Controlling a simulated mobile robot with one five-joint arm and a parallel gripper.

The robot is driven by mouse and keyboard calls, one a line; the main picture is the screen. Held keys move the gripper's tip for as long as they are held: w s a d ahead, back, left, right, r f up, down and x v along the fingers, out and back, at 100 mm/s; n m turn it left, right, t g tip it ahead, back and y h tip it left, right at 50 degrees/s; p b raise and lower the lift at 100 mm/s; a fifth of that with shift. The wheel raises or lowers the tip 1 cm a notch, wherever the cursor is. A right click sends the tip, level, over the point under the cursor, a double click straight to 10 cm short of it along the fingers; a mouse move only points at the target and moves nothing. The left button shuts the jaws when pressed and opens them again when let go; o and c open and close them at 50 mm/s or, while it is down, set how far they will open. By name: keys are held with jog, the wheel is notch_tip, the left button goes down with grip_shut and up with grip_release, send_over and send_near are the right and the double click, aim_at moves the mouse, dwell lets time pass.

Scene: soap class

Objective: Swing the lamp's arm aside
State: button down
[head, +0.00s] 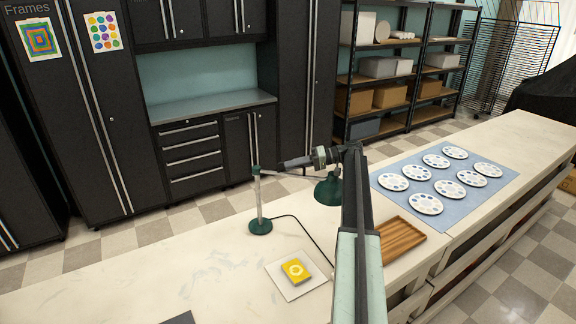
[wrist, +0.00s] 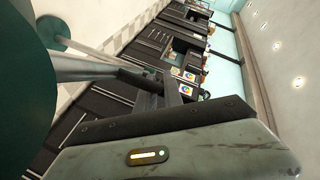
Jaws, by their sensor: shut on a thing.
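The lamp stands on the pale worktop, with a round green base (head: 261,226), an upright pale post (head: 259,201) and a green shade (head: 328,191). Its thin arm (head: 269,173) runs sideways from the post top to the shade, along the table. My gripper (head: 284,164) reaches in from the right and is shut on the lamp's arm, between post and shade. In the wrist view the lamp's arm (wrist: 88,68) runs in to the jaws (wrist: 168,88), and the shade (wrist: 22,95) fills the left side. The exact contact is small and partly hidden.
A yellow soap-like block (head: 296,271) lies on a white square sheet (head: 277,272) in front of the lamp. A wooden tray (head: 402,240) and a blue mat (head: 388,181) with several round palettes lie to the right. A dark cable (head: 305,231) trails from the lamp base.

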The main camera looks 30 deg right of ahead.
jog(key=shift+w+a+g, duration=0.1)
jog(key=shift+a+g, duration=0.2)
